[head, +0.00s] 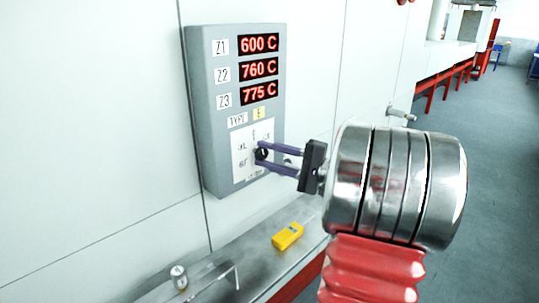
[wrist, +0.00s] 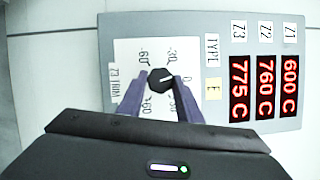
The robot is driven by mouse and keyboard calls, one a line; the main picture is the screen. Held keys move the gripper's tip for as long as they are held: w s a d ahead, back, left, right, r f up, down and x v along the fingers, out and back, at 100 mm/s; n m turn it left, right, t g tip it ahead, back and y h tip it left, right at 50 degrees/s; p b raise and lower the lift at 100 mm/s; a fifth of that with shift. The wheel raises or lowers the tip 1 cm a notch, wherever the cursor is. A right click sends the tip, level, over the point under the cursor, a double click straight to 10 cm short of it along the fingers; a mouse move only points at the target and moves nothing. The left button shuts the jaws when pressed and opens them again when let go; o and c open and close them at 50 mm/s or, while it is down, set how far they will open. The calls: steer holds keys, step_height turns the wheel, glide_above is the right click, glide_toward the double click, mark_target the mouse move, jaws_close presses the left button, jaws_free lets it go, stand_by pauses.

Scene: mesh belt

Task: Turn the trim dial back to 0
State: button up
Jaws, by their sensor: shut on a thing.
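The trim dial is a small black knob (wrist: 159,79) on a white plate labelled Z3 TRIM (wrist: 122,60), low on a grey panel. My gripper (wrist: 160,84) is shut on the knob, with one purple finger on each side. In the wrist view the panel appears turned sideways. The knob's white pointer line points right and slightly up, toward the panel's displays. A -30 mark and 60 marks show around it; the right finger hides part of the scale, and I cannot read the 0 clearly. In the head view the knob (head: 261,154) sits between my fingertips.
The grey panel (head: 204,110) shows red readouts: Z1 600 C, Z2 760 C, Z3 775 C (head: 259,92). A yellow E label (head: 259,114) sits by TYPE. Below, a metal ledge (head: 256,263) holds a yellow device (head: 287,236) and a small metal cylinder (head: 179,277).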

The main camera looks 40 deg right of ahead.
steer(key=shift+d+f+m+t, duration=0.15)
steer(key=shift+m+t, duration=0.15)
steer(key=shift+m, duration=0.45)
steer(key=shift+a+f+m+t, duration=0.15)
steer(key=shift+m+t, duration=0.15)
steer(key=shift+m, duration=0.45)
steer(key=o, duration=1)
steer(key=shift+r, duration=0.1)
steer(key=shift+o, duration=0.2)
steer(key=v, duration=1.3)
steer(key=shift+s, duration=0.4)
steer(key=shift+d, duration=0.1)
